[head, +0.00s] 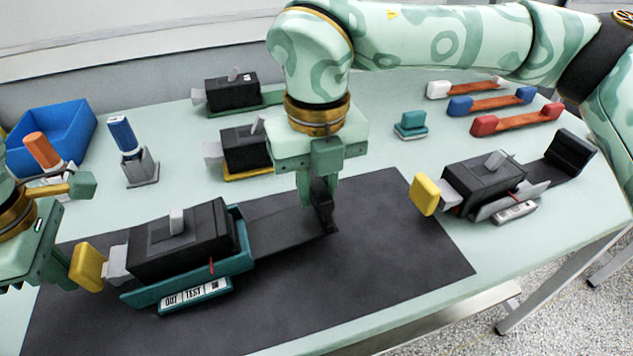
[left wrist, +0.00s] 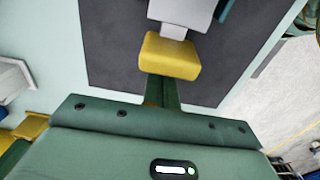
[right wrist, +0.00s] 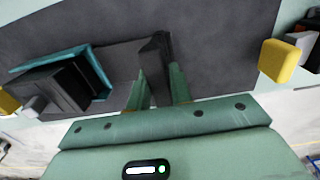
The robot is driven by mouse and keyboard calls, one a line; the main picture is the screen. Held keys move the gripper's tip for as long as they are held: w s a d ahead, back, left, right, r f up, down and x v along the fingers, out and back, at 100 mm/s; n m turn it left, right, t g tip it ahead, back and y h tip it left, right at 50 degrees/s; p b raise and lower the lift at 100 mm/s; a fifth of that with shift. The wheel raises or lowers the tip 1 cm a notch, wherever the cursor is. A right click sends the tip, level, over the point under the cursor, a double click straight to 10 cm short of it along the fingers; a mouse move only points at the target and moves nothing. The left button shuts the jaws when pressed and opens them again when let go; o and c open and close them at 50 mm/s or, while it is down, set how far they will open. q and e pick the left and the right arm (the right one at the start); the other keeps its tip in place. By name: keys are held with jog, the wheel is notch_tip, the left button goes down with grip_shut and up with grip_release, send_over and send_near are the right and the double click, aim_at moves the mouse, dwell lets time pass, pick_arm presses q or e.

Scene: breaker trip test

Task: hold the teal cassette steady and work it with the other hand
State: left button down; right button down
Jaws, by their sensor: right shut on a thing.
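The teal cassette (head: 243,262) lies on the dark mat, with a black breaker (head: 175,243) in it. A label strip (head: 195,295) reading OUT, TEST and IN is on its front. A yellow block (head: 88,262) on a grey stem sticks out at its left end. A dark strip runs right to an upright black plate (head: 326,214). My right gripper (head: 316,190) is shut on that plate; the right wrist view shows the plate (right wrist: 155,60) between the fingers. My left gripper (left wrist: 162,92) is at the yellow block (left wrist: 170,55), its fingertips hidden by it.
A second breaker unit (head: 487,185) with a yellow block stands at the right. Two more breakers (head: 232,92) (head: 243,150) stand behind. A blue bin (head: 55,135), a blue-topped holder (head: 128,150), a small teal piece (head: 411,124) and coloured links (head: 515,118) are around. The mat's front right is clear.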

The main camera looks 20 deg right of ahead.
pick_arm(q)
notch_tip(320, 180, up, 7)
dwell(0.6)
